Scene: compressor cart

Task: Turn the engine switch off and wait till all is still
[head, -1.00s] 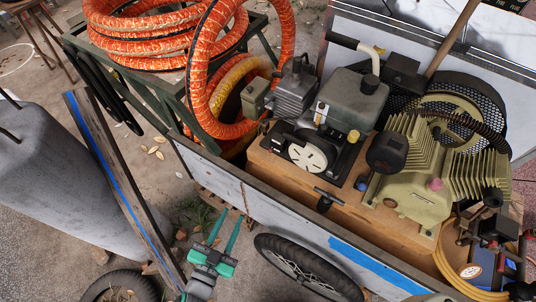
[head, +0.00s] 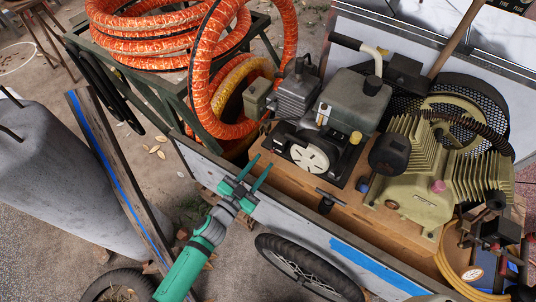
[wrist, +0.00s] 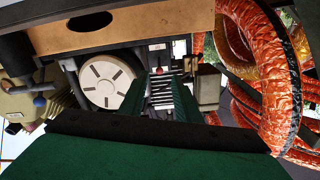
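The small engine sits on the wooden deck of the cart, with a grey tank (head: 352,100) on top and a pale slotted disc (head: 310,157) facing me. The disc also shows in the wrist view (wrist: 107,83). A small red part (wrist: 157,75) shows between my fingers in the wrist view; I cannot tell whether it is the engine switch, and I cannot make out the switch in the head view. My gripper (head: 261,162) is open and empty, its green fingers pointing at the engine, left of the disc in the head view and apart from it.
The cart's side wall (head: 250,197) lies under my gripper, with a T-handle (head: 330,197) on its edge. Orange hose coils (head: 150,35) stand on a rack at the back left. The finned compressor (head: 415,180) is right of the engine. A grey tank (head: 60,180) stands left.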

